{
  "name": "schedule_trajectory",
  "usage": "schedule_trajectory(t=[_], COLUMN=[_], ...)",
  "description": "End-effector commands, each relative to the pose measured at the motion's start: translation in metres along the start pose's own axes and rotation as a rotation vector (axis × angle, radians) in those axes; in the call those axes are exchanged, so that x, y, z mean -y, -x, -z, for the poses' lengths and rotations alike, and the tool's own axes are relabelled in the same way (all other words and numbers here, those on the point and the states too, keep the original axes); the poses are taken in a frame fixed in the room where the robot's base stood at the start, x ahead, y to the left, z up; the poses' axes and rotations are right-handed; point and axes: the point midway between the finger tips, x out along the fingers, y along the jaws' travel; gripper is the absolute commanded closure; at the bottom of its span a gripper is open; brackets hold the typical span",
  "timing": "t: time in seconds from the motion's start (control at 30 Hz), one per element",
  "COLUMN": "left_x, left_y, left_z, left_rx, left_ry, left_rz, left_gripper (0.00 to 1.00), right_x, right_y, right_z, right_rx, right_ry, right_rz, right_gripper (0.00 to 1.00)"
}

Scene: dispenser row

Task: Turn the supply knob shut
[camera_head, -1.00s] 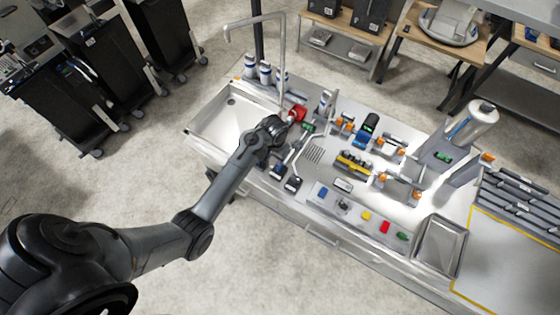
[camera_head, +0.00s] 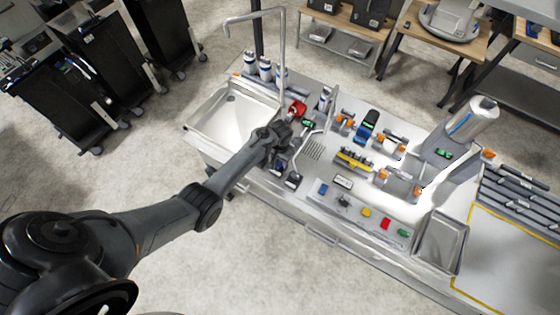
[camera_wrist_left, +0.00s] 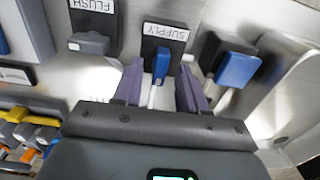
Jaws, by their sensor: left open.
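The supply knob (camera_wrist_left: 162,62) is a blue lever with a pale lower part. It is on a black plate whose white SUPPLY label (camera_wrist_left: 165,33) reads upside down in the left wrist view. My left gripper (camera_wrist_left: 159,72) is open, with one purple-grey finger on each side of the knob. I cannot tell whether either finger touches it. In the head view my left gripper (camera_head: 280,134) is over the counter just right of the sink, and its own wrist hides the fingers. My right gripper does not show.
A grey FLUSH control (camera_wrist_left: 90,43) lies left of the supply knob, and another blue handle (camera_wrist_left: 237,69) lies right. In the head view a red part (camera_head: 297,108) stands close behind the gripper. The sink (camera_head: 232,118) and its tall faucet (camera_head: 282,55) are to the left.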

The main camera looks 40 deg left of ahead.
Motion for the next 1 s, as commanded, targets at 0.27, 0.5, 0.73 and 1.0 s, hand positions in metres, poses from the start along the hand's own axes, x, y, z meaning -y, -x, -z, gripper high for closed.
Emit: schedule_trajectory(t=[0.27,0.5,0.73,1.0], left_x=[0.0006,0.0006,0.0006,0.0007], left_y=[-0.0109,-0.0109,-0.0109,-0.0107], left_z=[0.0003,0.0001,0.0,-0.0001], left_rx=[-0.001,-0.001,-0.001,0.0], left_ry=[0.001,0.001,0.001,-0.006], left_rz=[0.001,0.001,0.001,0.001], left_gripper=[0.58,0.63,0.98,1.0], right_x=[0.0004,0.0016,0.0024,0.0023], right_y=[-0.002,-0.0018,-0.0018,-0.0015], right_z=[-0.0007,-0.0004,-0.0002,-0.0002], right_rx=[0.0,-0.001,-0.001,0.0], right_ry=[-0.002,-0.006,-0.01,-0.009], right_rz=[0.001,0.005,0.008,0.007], right_gripper=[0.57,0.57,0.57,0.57])
